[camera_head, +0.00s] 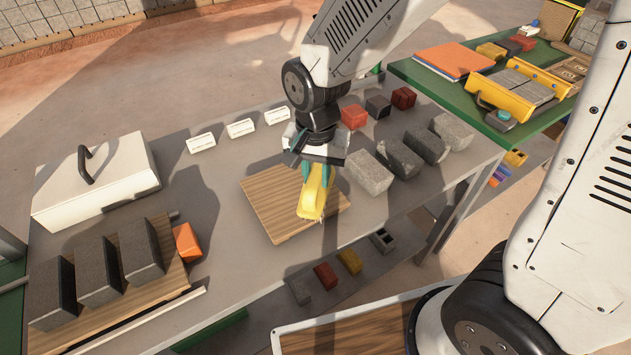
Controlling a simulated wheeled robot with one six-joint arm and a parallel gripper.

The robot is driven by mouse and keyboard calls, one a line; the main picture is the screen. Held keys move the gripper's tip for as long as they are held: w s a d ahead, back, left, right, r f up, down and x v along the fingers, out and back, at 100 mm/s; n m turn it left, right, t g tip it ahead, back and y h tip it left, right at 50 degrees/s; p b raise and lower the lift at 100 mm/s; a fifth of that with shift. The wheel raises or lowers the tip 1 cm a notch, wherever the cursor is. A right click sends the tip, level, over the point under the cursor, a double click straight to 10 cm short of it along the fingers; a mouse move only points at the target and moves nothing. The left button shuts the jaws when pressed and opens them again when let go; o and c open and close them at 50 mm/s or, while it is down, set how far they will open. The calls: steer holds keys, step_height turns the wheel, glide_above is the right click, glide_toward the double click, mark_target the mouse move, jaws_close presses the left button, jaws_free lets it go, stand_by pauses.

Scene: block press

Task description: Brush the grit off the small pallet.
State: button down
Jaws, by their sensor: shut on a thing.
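The small pallet (271,207) is a square of slatted light wood lying on the grey bench, near its middle. My gripper (318,168) is above the pallet's right part, pointing down. Grit on the pallet is too small to make out, and the brush and gripper hide part of the pallet.
Grey blocks (370,172) stand right of the pallet, with red and black blocks (353,116) behind. A white lidded box (95,183) is at left. A wooden board (165,268) with dark blocks and an orange block (187,241) is at front left. A green table (440,86) is at right.

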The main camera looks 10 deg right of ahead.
steer(key=shift+r, duration=2)
